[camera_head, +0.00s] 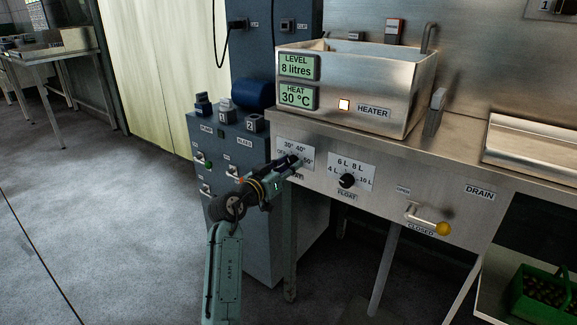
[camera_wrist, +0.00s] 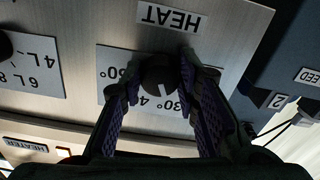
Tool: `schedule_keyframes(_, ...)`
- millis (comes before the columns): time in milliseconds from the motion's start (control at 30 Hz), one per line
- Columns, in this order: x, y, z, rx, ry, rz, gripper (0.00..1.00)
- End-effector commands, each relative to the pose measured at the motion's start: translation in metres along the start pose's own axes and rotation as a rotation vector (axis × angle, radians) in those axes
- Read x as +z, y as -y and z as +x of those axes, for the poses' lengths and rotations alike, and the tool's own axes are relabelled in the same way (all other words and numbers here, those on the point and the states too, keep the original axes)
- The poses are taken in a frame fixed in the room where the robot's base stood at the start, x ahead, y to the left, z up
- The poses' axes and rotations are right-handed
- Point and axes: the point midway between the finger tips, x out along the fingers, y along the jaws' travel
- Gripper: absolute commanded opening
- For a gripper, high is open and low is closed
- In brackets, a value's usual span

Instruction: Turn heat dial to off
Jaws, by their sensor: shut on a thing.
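The heat dial (camera_wrist: 157,72) is a dark round knob on a white scale plate (camera_wrist: 108,92), seen upside down in the wrist view under a HEAT label (camera_wrist: 166,17). My gripper (camera_wrist: 160,76) has its two purple-padded fingers on either side of the dial, shut on it. The dial's white mark points toward the scale between the 30° and 40° figures. In the head view, my gripper (camera_head: 286,168) reaches the panel and hides the dial and part of its scale. The heat display (camera_head: 294,97) reads 30 °C, and the heater lamp (camera_head: 344,105) glows.
The float dial (camera_head: 348,181) sits just right of the heat dial. A drain lever with a yellow knob (camera_head: 443,229) is farther right. A blue cabinet (camera_head: 241,146) with switches stands close on the left. Open floor (camera_head: 110,220) lies at the left.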

Motion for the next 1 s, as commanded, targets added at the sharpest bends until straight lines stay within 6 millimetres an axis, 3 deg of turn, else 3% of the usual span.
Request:
schedule_keyframes(267, -0.0022, -0.0019, 0.0008, 0.002, -0.001, -0.145, 0.01)
schedule_keyframes(1000, -0.0038, -0.0026, 0.0004, 0.000, -0.001, -0.742, 0.01)
